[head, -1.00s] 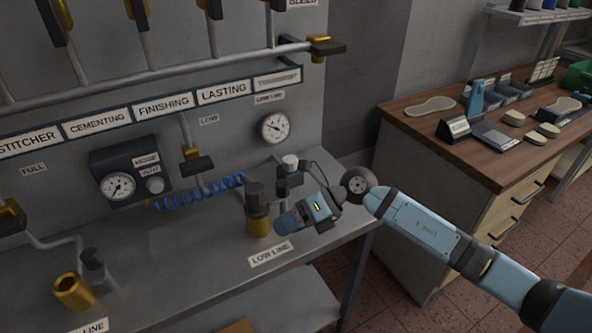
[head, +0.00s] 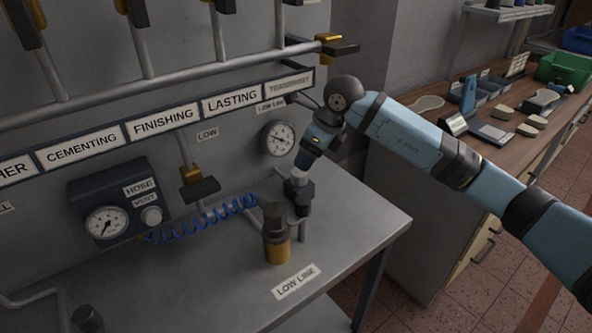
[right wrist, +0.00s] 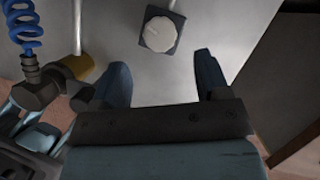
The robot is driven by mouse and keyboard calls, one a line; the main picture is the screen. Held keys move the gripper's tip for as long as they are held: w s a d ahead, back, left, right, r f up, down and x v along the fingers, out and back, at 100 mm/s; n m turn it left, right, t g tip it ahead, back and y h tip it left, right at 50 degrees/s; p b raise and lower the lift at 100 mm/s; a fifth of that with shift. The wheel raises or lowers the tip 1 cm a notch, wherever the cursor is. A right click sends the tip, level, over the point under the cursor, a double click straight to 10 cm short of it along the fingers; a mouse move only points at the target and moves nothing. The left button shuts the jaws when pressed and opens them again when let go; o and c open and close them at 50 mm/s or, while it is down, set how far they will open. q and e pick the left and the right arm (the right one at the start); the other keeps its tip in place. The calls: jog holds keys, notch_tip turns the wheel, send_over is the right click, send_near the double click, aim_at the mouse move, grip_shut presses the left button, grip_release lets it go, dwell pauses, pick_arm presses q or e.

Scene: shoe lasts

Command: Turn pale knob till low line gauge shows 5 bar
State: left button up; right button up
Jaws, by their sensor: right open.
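The pale knob (head: 299,174) sits on a dark regulator block at the right end of the bench. In the right wrist view the knob (right wrist: 159,33) is a round pale cap on a dark square base, ahead of and between my fingers. My right gripper (head: 304,161) points down just above it in the head view; its fingers are open and partly hide the knob. The right wrist view shows both fingers of the gripper (right wrist: 161,62) apart with nothing between them. The low line gauge (head: 278,138) is a white dial on the wall; its reading is too small to tell.
A brass-bottomed filter (head: 277,246) stands left of the regulator, behind the LOW LINE plate (head: 296,281). A blue coiled hose (head: 205,219) runs to a dark box with a hose gauge (head: 106,222) and a vent knob (head: 151,215). The bench front right is clear.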

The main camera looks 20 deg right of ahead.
aim_at(301, 172)
jog(key=x, duration=0.7)
jog(key=c, duration=0.9)
